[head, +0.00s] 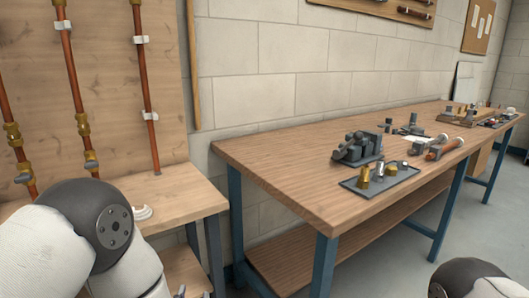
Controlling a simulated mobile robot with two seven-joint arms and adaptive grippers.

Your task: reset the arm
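My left arm enters at the lower left of the head view, with a white sleeve and a dark grey round joint in front of the pipe board and the small bench. My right arm shows only as a dark rounded joint and a bit of white at the bottom right corner. Neither gripper can be made out in this view, so what they hold is hidden.
A long wooden workbench (290,168) on blue legs runs along the block wall. It bears a dark tray (350,184) with brass fittings, grey blocks (357,148) and a copper pipe piece (444,149). Copper pipes (143,85) climb a wooden board (107,60) at left. Floor (400,265) shows at right.

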